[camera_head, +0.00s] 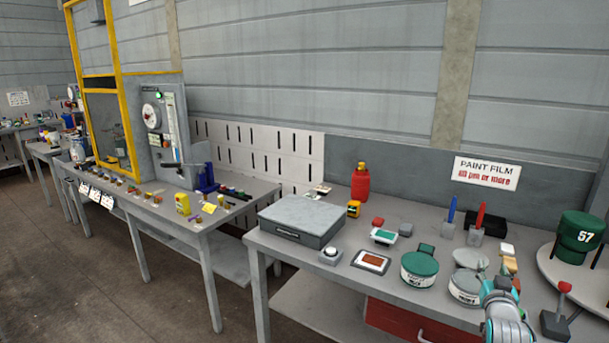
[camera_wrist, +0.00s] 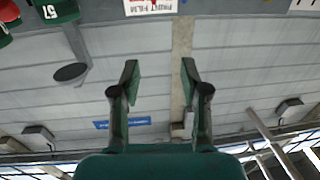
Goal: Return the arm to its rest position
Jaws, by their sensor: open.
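My arm shows at the lower right of the head view, over the near workbench (camera_head: 345,273). In the wrist view my gripper (camera_wrist: 160,72) has its two green fingers apart, with nothing between them. Behind the fingers are the grey panelled wall and, toward the bottom edge, windows and beams. The wrist picture is upside down, with the paint film sign (camera_wrist: 150,7) at its top edge. The fingertips are not clearly seen in the head view.
A green container marked 57 (camera_head: 580,237) stands on a round table at right. Open floor (camera_head: 60,270) lies at left.

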